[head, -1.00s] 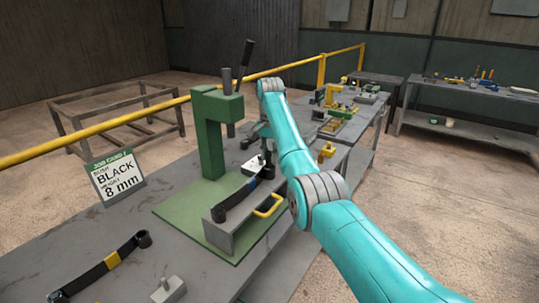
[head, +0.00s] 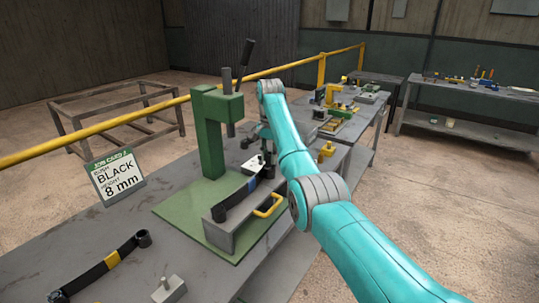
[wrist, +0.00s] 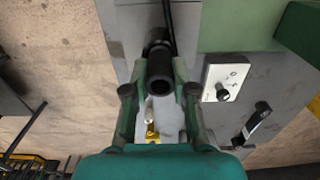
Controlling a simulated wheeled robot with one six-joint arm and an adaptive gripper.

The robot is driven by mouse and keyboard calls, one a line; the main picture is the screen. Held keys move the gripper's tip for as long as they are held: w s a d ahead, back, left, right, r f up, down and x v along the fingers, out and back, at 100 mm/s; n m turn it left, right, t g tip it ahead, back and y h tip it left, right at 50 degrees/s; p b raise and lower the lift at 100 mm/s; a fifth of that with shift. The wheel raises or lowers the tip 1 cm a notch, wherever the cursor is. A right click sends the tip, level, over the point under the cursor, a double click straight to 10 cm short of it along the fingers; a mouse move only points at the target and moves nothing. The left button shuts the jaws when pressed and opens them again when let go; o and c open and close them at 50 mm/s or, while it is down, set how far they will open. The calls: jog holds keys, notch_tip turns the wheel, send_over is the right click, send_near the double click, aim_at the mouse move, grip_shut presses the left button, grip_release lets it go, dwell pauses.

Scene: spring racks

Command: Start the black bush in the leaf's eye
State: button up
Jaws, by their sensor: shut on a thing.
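A black leaf with a blue band (head: 236,198) lies on the grey bed of the green press (head: 210,135), an eye at each end. My gripper (wrist: 158,90) is shut on a dark, hollow cylindrical bush (wrist: 160,76), seen nearly end-on in the wrist view. The leaf's far eye (wrist: 157,46) shows just beyond the bush, the leaf strip running up from it. The bush overlaps the eye in this view; I cannot tell whether they touch. In the head view my gripper (head: 265,143) is near the far eye, and the bush cannot be made out.
A job card (head: 115,175) reads black bush, 8 mm. Another leaf with a yellow band (head: 108,262) lies at the front left. A white plate with a knob (wrist: 224,80) and a black lever (wrist: 255,122) are right of my gripper. A yellow handle (head: 268,206) sticks out from the bed.

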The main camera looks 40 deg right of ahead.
jog(key=shift+f, duration=0.65)
jog(key=o, duration=1.4)
jog(key=shift+r, duration=0.1)
notch_tip(320, 180, up, 7)
dwell(0.5)
dwell(0.8)
